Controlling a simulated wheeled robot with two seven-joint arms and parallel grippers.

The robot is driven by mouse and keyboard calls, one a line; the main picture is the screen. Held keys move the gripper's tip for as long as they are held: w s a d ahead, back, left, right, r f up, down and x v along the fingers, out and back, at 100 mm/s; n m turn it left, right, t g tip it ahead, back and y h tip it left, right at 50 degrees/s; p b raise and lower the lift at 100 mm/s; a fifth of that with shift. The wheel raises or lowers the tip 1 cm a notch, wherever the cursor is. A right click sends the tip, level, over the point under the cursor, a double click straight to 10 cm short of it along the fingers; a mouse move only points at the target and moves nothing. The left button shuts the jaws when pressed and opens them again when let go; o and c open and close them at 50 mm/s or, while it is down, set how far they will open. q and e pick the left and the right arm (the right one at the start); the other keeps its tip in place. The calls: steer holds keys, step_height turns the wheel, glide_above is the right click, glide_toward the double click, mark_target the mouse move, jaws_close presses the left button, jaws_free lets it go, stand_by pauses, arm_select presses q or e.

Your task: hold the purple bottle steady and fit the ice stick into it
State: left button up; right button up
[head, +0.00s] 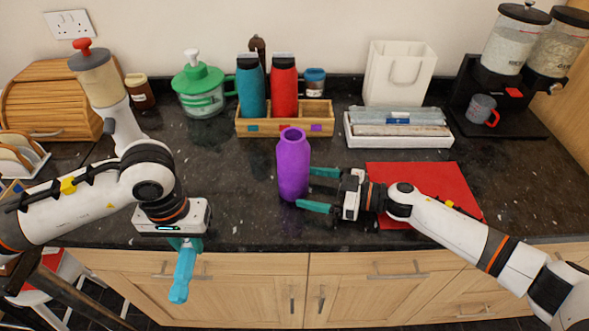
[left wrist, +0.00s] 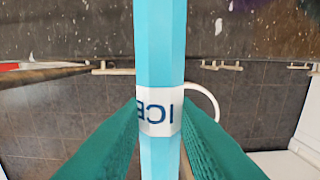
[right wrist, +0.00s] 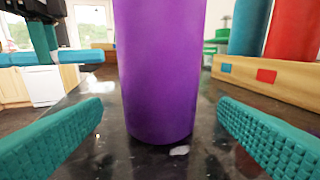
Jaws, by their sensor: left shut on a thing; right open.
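The purple bottle (head: 292,165) stands upright on the dark counter. It fills the middle of the right wrist view (right wrist: 160,70). My right gripper (head: 314,190) is open, with its teal fingers reaching toward the bottle from the right. In the right wrist view, the bottle stands between the fingers' lines with gaps on both sides.
A wooden rack (head: 285,124) holds a teal bottle (head: 250,86) and a red bottle (head: 283,86) behind the purple one. A red mat (head: 437,185) lies under my right arm. A white tray (head: 398,137) stands behind the mat.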

steer(key=shift+p+x, duration=0.4)
steer(key=shift+x, duration=1.6)
steer(key=shift+c, duration=0.5)
steer(key=c, duration=0.7)
